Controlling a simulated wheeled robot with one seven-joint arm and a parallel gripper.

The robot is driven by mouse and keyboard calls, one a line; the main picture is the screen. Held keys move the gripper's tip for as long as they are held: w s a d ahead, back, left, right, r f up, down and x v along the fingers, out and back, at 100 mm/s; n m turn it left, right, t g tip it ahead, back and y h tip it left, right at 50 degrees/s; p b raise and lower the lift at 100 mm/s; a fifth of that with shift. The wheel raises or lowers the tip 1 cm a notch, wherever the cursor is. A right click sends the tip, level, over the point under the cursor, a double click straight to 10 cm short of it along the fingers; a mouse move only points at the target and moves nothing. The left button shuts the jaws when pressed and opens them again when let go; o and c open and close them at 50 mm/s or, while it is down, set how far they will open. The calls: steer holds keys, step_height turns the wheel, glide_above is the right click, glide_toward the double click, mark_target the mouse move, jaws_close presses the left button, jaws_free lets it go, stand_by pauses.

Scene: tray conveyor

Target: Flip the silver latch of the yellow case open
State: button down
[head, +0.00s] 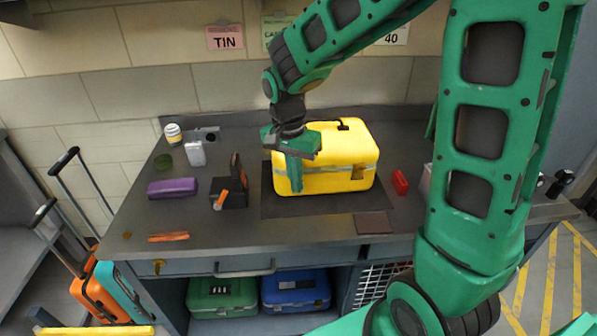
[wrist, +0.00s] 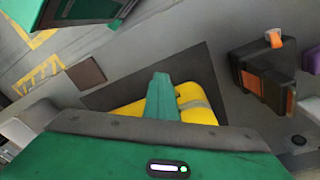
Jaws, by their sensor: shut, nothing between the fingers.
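The yellow case (head: 335,140) stands closed on a dark mat, with a black handle on top and a grey band around its sides. A brownish-gold latch-like piece (head: 357,172) shows at the right of its front. I cannot make out a silver latch; the left part of the front is partly hidden by my gripper. My gripper (head: 296,186) points down at the case's left front, its fingers shut and empty. In the wrist view the shut fingers (wrist: 160,80) overlap the yellow case (wrist: 198,98); I cannot tell whether they touch it.
Left of the case are a dark box with an orange part (head: 232,190), a purple case (head: 172,188) and a white container (head: 195,153). A red block (head: 400,182) lies to the right. A brown square (head: 374,223) lies in front.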

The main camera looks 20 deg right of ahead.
steer(key=shift+w+a+r+t, duration=0.1)
steer(key=shift+w+a+t, duration=0.1)
steer(key=shift+w, duration=0.25)
steer(key=shift+w+a+r+t, duration=0.1)
steer(key=shift+w+t, duration=0.1)
steer(key=shift+w, duration=0.25)
step_height(320, 180, up, 10)
steer(key=s, duration=0.2)
steer(key=shift+a+r+g, duration=0.25)
steer(key=shift+g, duration=0.05)
steer(key=s+d+f+n, duration=0.2)
steer(key=s+d+f, duration=0.1)
steer(key=s+d, duration=0.6)
steer(key=s+d+f+n+y, duration=0.1)
steer(key=s+d+f+n, duration=0.1)
steer(key=s+d, duration=0.8)
steer(key=shift+s+f, duration=0.45)
steer(key=shift+f, duration=0.3)
